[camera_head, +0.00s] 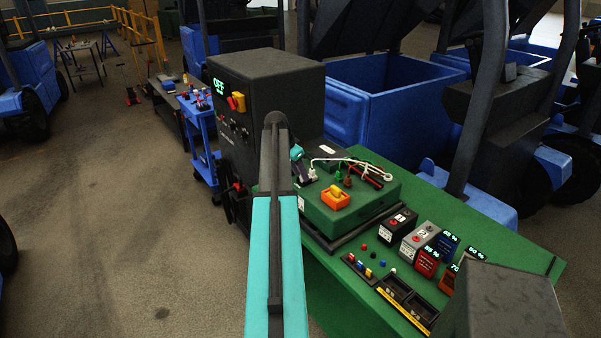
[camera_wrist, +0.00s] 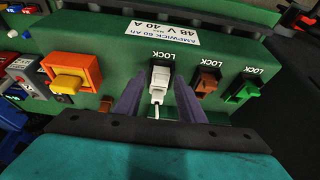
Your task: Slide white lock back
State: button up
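The white lock (camera_wrist: 160,76) sits on the side of a green battery box (camera_wrist: 105,45), under a "LOCK" label, in the wrist view. A thin white strip runs below it. My gripper (camera_wrist: 159,88) is open, with one dark purple finger on each side of the white lock. Small gaps show between the fingers and the lock, though contact at the tips is hard to judge. A brown lock (camera_wrist: 207,80) and a green lock (camera_wrist: 241,92) stand to the right. In the head view my gripper (camera_head: 304,170) is small beside the green box (camera_head: 375,205), partly behind my arm.
An orange switch with a yellow lever (camera_wrist: 70,80) is left of the white lock. White and red cables (camera_head: 345,163) lie on the box. A dark cabinet reading OFF (camera_head: 265,90) stands behind. Battery packs (camera_head: 420,240) stand on the green table (camera_head: 520,260) at right.

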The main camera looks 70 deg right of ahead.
jog(key=shift+r, duration=0.1)
jog(key=b+v, duration=0.4)
jog(key=v, duration=0.9)
jog(key=shift+a+r, duration=0.2)
jog(key=shift+r, duration=0.05)
dwell(0.4)
